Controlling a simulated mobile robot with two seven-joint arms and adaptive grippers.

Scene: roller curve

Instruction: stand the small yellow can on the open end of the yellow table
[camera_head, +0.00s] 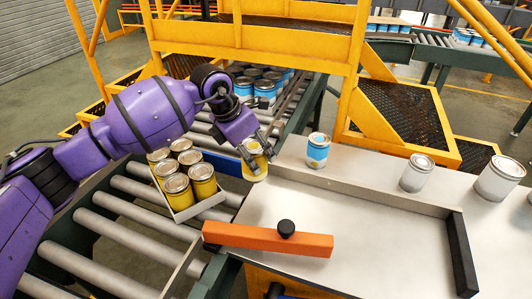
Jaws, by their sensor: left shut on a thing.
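A small yellow can (259,172) with a silvery lid is in my left gripper (252,157). The gripper is shut on it, and its fingers hide part of the can. The can is upright or nearly so, at the far left corner of the grey-topped table (345,225), whose base shows yellow below. I cannot tell whether the can touches anything beneath it. More yellow cans (203,181) stand in a shallow tray (199,208) on the rollers, left of the held can. My right gripper is not in view.
An orange bar (268,239) with a black knob lies across the table's near left edge. A blue-and-white can (317,150), a white can (416,173) and a larger white can (499,178) stand behind the low rim. A black bar (462,254) borders the right. The middle tabletop is clear.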

